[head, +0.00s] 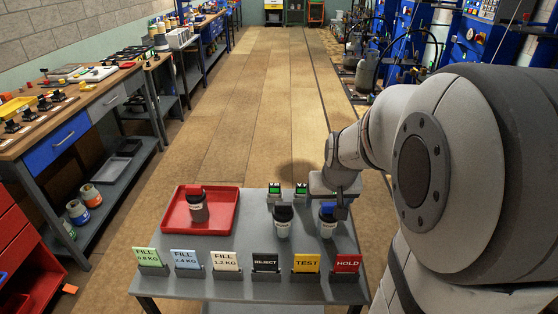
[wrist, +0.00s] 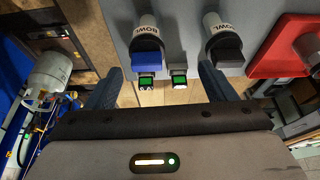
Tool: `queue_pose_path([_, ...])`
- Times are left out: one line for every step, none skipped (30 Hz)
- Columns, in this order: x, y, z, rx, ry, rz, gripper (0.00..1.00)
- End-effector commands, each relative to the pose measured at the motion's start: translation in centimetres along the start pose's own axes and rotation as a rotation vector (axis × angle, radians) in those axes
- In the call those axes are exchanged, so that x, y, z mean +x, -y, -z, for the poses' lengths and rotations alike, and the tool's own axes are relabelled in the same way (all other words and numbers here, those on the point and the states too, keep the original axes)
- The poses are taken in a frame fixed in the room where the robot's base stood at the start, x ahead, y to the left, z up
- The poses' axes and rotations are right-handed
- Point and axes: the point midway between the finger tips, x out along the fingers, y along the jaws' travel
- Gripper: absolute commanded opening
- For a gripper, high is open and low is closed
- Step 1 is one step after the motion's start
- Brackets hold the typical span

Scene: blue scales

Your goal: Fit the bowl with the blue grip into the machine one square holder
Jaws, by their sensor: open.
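The bowl with the blue grip (head: 327,228) stands upright at the right of the grey table's row of bowls. It also shows in the wrist view (wrist: 146,54), its blue grip toward my gripper. My gripper (head: 333,200) is over this bowl's side of the table. In the wrist view my gripper (wrist: 160,84) has its two fingers wide apart with nothing held; the blue grip lies ahead between them, left of centre. Contact cannot be told. Blue machines (head: 486,35) stand at the upper right, partly hidden by my arm; I cannot make out a square holder.
A black-gripped bowl (head: 283,222) stands close to the left, near my right finger in the wrist view. A red tray (head: 228,218) holds a red-gripped bowl (head: 198,208). Two small green-lit displays (head: 274,190) stand behind. Label signs (head: 265,263) line the front edge. The aisle floor is clear.

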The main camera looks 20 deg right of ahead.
Motion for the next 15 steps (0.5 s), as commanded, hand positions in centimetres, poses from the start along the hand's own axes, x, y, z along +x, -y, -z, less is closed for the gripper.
queue_pose_path([0.9, -0.9, 0.7, 0.017, -0.004, -0.007, 0.77])
queue_pose_path([1.4, -1.3, 1.1, 0.024, -0.008, -0.011, 0.77])
queue_pose_path([1.8, -1.8, 1.5, 0.031, -0.014, -0.014, 0.77])
queue_pose_path([2.1, -2.0, 1.8, 0.036, -0.017, -0.017, 0.77])
queue_pose_path([2.3, -2.2, 1.9, 0.039, -0.020, -0.018, 0.77])
queue_pose_path([2.6, -2.5, 2.1, 0.043, -0.023, -0.020, 0.77])
queue_pose_path([2.9, -2.6, 2.2, 0.044, -0.023, -0.021, 0.77])
queue_pose_path([3.1, -2.6, 2.2, 0.045, -0.023, -0.021, 0.77])
queue_pose_path([3.5, -2.6, 2.3, 0.045, -0.024, -0.022, 0.77])
queue_pose_path([3.9, -2.6, 2.3, 0.045, -0.024, -0.021, 0.77])
queue_pose_path([4.2, -2.6, 2.3, 0.045, -0.023, -0.021, 0.77])
queue_pose_path([4.6, -2.6, 2.3, 0.044, -0.023, -0.021, 0.77])
queue_pose_path([4.9, -2.6, 2.3, 0.044, -0.024, -0.021, 0.77])
queue_pose_path([5.2, -2.6, 2.3, 0.044, -0.023, -0.021, 0.77])
queue_pose_path([5.4, -2.5, 2.3, 0.044, -0.023, -0.021, 0.77])
